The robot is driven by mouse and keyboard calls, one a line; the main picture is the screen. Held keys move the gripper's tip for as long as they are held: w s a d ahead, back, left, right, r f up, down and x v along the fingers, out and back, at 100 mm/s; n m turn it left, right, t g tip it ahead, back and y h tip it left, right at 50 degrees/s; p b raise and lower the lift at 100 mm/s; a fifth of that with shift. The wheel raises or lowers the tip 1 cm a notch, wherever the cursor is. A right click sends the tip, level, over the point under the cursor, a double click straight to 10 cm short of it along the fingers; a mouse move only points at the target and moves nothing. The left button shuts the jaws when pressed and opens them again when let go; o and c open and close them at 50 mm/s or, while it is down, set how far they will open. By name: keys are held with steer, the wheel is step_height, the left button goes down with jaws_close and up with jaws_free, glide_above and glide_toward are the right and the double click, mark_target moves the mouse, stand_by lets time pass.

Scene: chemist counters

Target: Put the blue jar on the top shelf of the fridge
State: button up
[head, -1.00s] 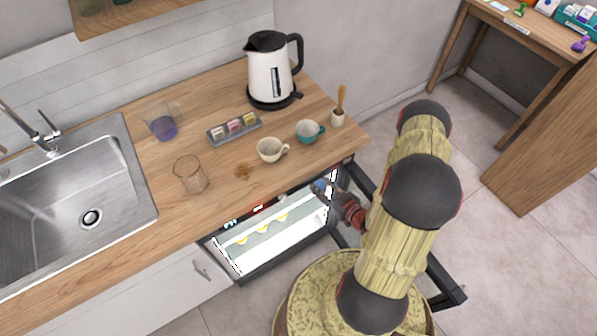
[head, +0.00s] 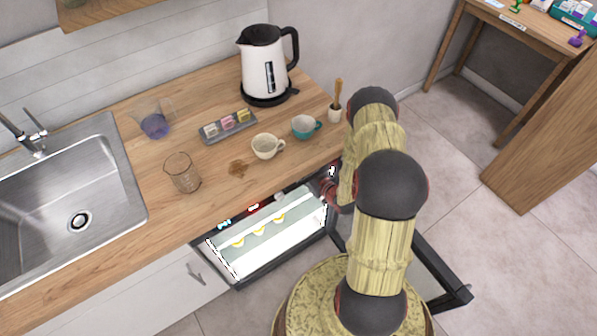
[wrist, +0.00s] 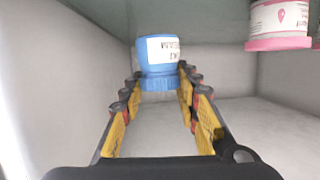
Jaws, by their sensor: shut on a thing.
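The blue jar (wrist: 158,50) has a white label and a ribbed blue lid. In the wrist view its lid end points down and the label text reads upside down. My gripper (wrist: 160,74) is shut on it, with a yellow finger on each side. In the head view the gripper and jar are hidden behind my arm and the counter edge, at the right end of the fridge opening. The fridge (head: 268,262) is open under the counter, lit inside, with its door (head: 440,270) swung out to the right. I cannot tell whether the jar touches a shelf.
A jar with a pink lid (wrist: 279,25) is at the upper right of the wrist view, apart from the blue jar. Pale fridge walls (wrist: 45,70) are close on the left. Several yellow-topped items (head: 258,230) sit inside the fridge. Cups (head: 267,146) stand on the counter above.

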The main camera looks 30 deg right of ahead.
step_height(320, 180, down, 3)
steer(key=shift+w+b, duration=0.1)
steer(key=shift+b, duration=0.55)
steer(key=shift+w+f, duration=0.15)
steer(key=o, duration=1.2)
steer(key=shift+c, duration=0.2)
steer(key=shift+r, duration=0.2)
steer(key=p+v, duration=0.2)
steer(key=v, duration=0.5)
steer(key=shift+s, duration=0.3)
